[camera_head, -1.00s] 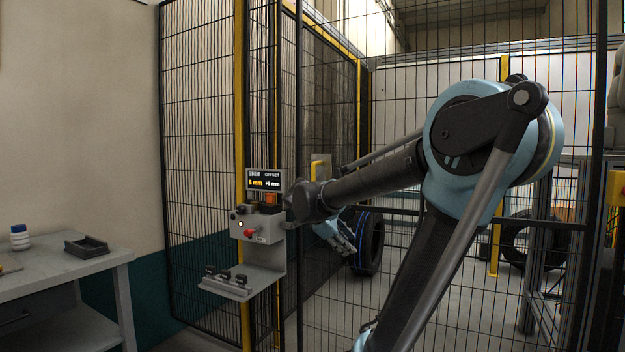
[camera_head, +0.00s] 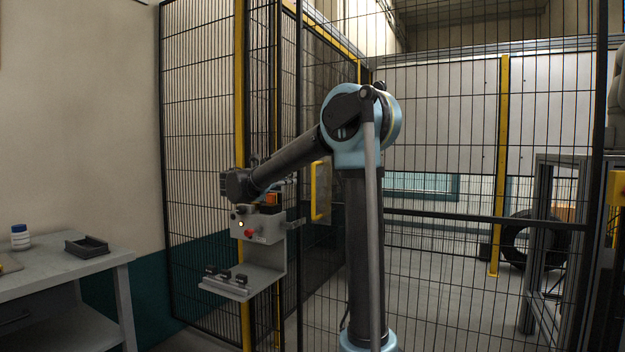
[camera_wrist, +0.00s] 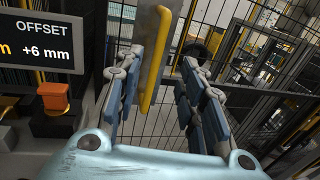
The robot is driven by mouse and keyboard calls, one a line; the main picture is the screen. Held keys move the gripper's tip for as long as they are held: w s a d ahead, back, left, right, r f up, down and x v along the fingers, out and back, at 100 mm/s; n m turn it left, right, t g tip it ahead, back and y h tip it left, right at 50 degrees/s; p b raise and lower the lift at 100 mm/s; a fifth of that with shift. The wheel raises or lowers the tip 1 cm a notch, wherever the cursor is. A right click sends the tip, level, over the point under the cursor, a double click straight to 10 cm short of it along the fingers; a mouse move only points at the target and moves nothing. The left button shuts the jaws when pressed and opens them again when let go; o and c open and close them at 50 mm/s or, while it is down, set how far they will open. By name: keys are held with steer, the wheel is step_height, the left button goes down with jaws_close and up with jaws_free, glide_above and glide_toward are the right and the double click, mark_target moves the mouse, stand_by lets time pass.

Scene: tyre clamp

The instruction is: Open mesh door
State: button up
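The mesh door (camera_head: 440,214) is a black wire panel with a dark frame. It stands in front of the cell, and I see no clear gap along its edge. Its yellow handle (camera_head: 314,192) is upright, just right of the control box. In the wrist view the handle (camera_wrist: 153,75) lies between the two fingers of my gripper (camera_wrist: 161,62), closer to the left finger. The fingers are apart and not closed on it; I cannot tell how deep the handle sits between them. In the head view my forearm and the control box hide the gripper.
The control box (camera_head: 262,226) with its buttons and shelf stands close to my wrist. Its offset display (camera_wrist: 40,48) is at left in the wrist view. A grey workbench (camera_head: 70,275) is at far left. A tyre (camera_head: 520,240) stands behind the mesh.

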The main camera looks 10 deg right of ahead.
steer(key=x, duration=1.6)
steer(key=shift+w+d, duration=0.25)
steer(key=shift+d, duration=0.1)
jaws_close()
